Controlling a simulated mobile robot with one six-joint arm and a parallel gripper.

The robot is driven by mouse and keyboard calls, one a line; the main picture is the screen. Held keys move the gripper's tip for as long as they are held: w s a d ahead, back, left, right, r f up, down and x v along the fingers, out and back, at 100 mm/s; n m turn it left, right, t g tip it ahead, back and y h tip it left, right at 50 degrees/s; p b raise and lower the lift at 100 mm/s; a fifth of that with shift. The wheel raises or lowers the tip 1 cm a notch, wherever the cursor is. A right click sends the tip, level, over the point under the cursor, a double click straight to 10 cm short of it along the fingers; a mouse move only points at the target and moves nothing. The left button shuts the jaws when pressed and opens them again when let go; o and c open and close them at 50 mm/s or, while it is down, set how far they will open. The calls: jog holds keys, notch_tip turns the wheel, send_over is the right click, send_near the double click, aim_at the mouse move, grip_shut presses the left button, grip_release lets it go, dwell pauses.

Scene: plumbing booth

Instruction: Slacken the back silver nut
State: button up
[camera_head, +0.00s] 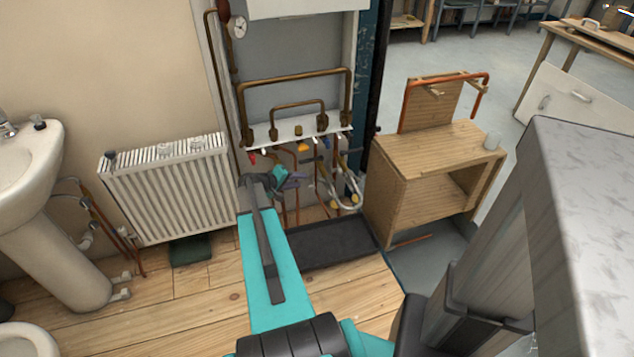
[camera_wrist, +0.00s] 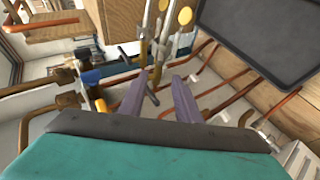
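My gripper (camera_head: 294,178) reaches in among the pipes below the boiler in the head view. In the wrist view, the two purple fingers of my gripper (camera_wrist: 159,76) stand apart with a clear gap between them. A thin dark rod (camera_wrist: 152,93) shows in this gap; I cannot tell its depth or whether a finger touches it. Silver hoses (camera_wrist: 163,36) with brass-coloured parts lie beyond the fingertips, and they also show in the head view (camera_head: 340,190). I cannot pick out the back silver nut for certain in either view.
A blue-handled valve (camera_wrist: 90,76) is left of the fingers. Copper pipes (camera_wrist: 236,82) run close on the right. A black tray (camera_head: 335,243) lies on the floor under the boiler. A radiator (camera_head: 170,190) stands left and a wooden cabinet (camera_head: 400,200) right.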

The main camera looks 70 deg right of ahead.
aim_at(317, 179)
jog(key=shift+p+x, duration=0.35)
jog(key=shift+x, duration=6.4)
